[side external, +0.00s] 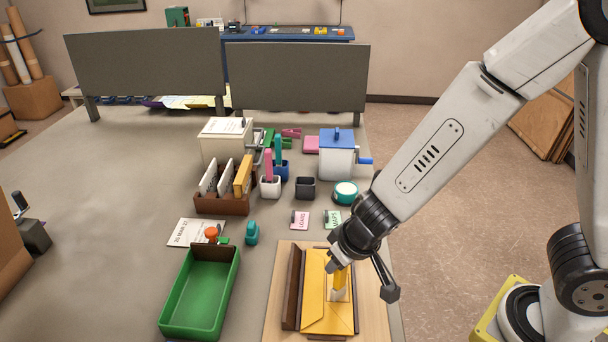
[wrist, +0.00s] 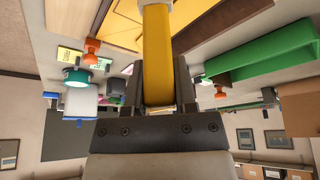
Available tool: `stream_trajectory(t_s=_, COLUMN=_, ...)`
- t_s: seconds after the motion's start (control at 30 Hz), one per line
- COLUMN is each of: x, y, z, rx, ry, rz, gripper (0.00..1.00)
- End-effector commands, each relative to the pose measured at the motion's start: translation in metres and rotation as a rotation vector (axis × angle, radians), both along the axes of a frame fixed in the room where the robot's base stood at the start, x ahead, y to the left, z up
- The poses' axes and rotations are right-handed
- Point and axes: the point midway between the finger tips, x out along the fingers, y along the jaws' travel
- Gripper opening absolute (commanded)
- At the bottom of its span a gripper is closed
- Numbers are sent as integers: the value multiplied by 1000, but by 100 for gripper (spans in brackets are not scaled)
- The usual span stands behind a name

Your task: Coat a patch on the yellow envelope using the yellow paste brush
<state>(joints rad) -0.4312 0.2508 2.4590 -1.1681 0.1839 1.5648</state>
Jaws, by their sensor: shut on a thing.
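The yellow envelope (side external: 316,312) lies on a light wooden board (side external: 272,322) at the lower middle of the side external view. The yellow paste brush (side external: 340,277) is upright, its lower end at the right part of the envelope over a pale area; I cannot tell whether that is bristles or paste. My gripper (side external: 338,264) is shut on the brush handle, above the envelope. In the wrist view the brush handle (wrist: 158,60) stands between the fingers (wrist: 159,85), with the envelope (wrist: 130,8) at the top edge. The brush's tip contact is unclear.
A brown strip (side external: 292,288) stands along the envelope's left side. A green tray (side external: 200,300) is left of the board. Behind are pink and green cards (side external: 299,220), a teal-topped round pot (side external: 345,193), a dark cup (side external: 305,188) and a blue-topped crank box (side external: 337,158).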

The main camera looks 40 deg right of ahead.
Motion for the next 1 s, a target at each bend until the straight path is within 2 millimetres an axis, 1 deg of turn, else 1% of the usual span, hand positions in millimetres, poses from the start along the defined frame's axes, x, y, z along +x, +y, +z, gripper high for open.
stream_trajectory(t_s=0.4, x=26, y=-27, z=0, rx=-1, ry=0, rz=-6, gripper=0)
stream_trajectory(t_s=0.8, x=43, y=-45, z=0, rx=-4, ry=-1, rz=-5, gripper=0)
stream_trajectory(t_s=1.0, x=33, y=-33, z=0, rx=-4, ry=0, rz=2, gripper=0)
